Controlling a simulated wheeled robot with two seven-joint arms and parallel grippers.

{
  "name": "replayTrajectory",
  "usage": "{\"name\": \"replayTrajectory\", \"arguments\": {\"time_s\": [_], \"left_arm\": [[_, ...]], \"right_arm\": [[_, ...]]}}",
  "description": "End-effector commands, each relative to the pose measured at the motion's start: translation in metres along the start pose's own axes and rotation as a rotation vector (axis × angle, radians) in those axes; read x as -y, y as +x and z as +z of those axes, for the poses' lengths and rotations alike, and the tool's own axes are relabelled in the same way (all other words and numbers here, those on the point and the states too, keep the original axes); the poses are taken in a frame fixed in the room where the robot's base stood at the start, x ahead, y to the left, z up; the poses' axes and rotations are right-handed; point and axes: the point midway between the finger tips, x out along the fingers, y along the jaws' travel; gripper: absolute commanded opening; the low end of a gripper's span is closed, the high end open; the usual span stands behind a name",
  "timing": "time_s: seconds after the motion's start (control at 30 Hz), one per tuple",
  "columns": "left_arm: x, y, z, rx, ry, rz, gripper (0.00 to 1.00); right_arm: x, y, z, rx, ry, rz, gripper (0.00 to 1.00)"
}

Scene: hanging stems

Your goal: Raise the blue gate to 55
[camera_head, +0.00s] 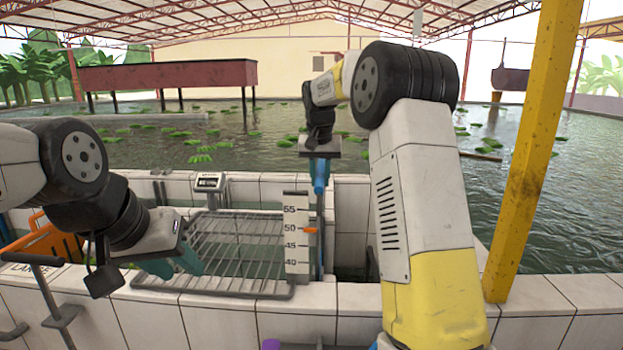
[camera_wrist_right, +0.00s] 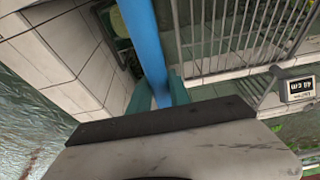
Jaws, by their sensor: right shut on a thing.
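The blue gate shows as a blue upright bar (camera_head: 319,180) behind a white scale board (camera_head: 297,250) marked 55, 50, 45 and 40. An orange pointer (camera_head: 311,230) stands level with about 50. My right gripper (camera_head: 320,157) is at the top of the blue bar. In the right wrist view, the teal fingers of my right gripper (camera_wrist_right: 160,93) are shut on the blue bar (camera_wrist_right: 146,35). The gate's lower part is hidden. My left gripper (camera_head: 174,265) is open and empty, low over the left end of the metal rack.
A metal rack (camera_head: 235,235) spans the channel left of the scale. A yellow post (camera_head: 530,150) stands at the right. Water with lily pads lies beyond the tiled wall.

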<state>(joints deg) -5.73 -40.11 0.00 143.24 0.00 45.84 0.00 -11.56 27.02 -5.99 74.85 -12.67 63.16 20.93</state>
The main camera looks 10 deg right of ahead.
Motion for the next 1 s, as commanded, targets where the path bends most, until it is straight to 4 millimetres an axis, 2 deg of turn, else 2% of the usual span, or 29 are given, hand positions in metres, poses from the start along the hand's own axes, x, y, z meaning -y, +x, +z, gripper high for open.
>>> {"name": "replayTrajectory", "arguments": {"time_s": [1.0], "left_arm": [[0.000, 0.000, 0.000, 0.000, 0.000, 0.000, 0.36]], "right_arm": [[0.000, -0.022, -0.008, -0.009, 0.001, -0.003, 0.00]]}}
